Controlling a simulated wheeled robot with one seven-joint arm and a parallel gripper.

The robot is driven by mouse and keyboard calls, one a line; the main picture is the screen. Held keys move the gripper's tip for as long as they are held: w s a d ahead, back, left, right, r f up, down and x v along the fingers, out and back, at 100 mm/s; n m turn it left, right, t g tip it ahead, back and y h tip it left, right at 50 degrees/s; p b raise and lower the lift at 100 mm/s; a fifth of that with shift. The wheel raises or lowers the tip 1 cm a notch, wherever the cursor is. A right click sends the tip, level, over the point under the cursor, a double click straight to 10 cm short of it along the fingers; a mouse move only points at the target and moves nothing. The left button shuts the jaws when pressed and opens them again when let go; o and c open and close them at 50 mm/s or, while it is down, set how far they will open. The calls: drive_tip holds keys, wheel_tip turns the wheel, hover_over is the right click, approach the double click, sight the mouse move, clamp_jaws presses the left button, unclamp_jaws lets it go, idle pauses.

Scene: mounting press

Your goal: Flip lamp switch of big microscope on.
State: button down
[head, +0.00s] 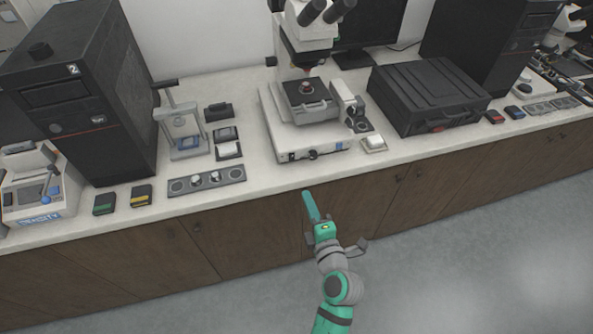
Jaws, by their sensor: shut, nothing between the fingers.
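The big microscope (303,109) stands on the white bench near the middle of the head view, with its white base at the bench's front. The base's front face carries a dark knob and a small blue patch (338,146) at its right end. I cannot tell which of these is the lamp switch, nor its position. My gripper (309,194) is shut and empty. It is in front of the bench edge, below the microscope base in the picture, and apart from it.
A grey panel with knobs (207,181) and a small stand (184,138) are to the left. A tall black unit (85,105) is further left. The floor in front is clear.

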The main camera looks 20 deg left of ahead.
sight(297, 176)
drive_tip(key=x, duration=1.4)
drive_tip(key=shift+w+a+f, duration=0.1)
drive_tip(key=shift+a, duration=0.1)
drive_tip(key=shift+d, duration=0.1)
drive_tip(key=shift+s+d+f, duration=0.15)
drive_tip(key=shift+s+d, duration=0.2)
drive_tip(key=shift+d, duration=0.05)
drive_tip(key=f+v, duration=0.3)
drive_tip(key=v, duration=0.9)
drive_tip(key=shift+s+d, duration=0.15)
drive_tip(key=shift+s, duration=0.3)
drive_tip(key=shift+w, duration=0.1)
